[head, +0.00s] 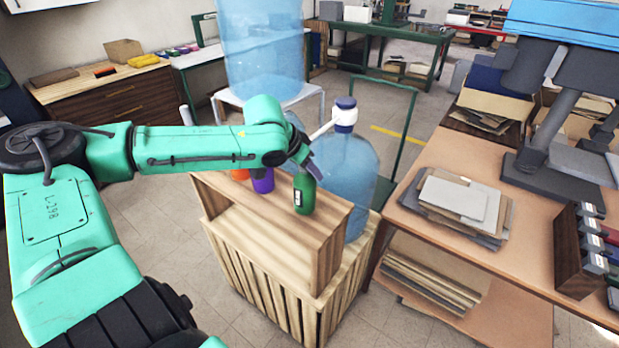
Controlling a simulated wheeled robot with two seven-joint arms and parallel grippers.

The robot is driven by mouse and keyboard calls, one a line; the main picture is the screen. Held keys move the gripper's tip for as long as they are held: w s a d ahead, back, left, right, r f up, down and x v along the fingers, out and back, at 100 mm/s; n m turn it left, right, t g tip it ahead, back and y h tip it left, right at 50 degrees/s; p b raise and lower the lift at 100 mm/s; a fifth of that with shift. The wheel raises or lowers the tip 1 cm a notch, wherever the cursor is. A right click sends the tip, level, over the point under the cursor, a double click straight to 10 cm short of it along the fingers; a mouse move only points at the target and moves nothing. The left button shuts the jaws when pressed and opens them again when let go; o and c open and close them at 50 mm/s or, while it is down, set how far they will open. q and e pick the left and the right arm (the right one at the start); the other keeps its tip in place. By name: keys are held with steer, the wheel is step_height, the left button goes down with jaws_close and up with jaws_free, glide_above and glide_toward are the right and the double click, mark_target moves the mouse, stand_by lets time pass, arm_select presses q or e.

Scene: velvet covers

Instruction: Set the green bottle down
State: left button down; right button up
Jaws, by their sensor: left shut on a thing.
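The green bottle (304,195) is upright at the right part of the top of the small wooden shelf unit (330,219). My left gripper (313,168) reaches in from the left above it and is shut on the bottle's top. The bottle's base is at the height of the shelf top; whether it touches the wood I cannot tell. The fingers are small here and partly hidden by the wrist. My right gripper is not in view.
A purple cup (263,181) and an orange item (239,174) stand left of the bottle. A large blue water jug (352,180) with a white pump is close behind it. A workbench (430,235) with stacked boards stands to the right.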

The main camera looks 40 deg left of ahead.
arm_select(q)
steer(key=shift+s+f, duration=0.2)
steer(key=shift+f, duration=0.8)
steer(key=shift+s+a+f, duration=0.1)
steer(key=shift+s+f, duration=0.05)
steer(key=shift+f, duration=0.1)
steer(key=c, duration=0.5)
jaws_free()
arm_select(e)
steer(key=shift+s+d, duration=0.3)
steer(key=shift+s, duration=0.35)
arm_select(q)
steer(key=shift+r, duration=0.15)
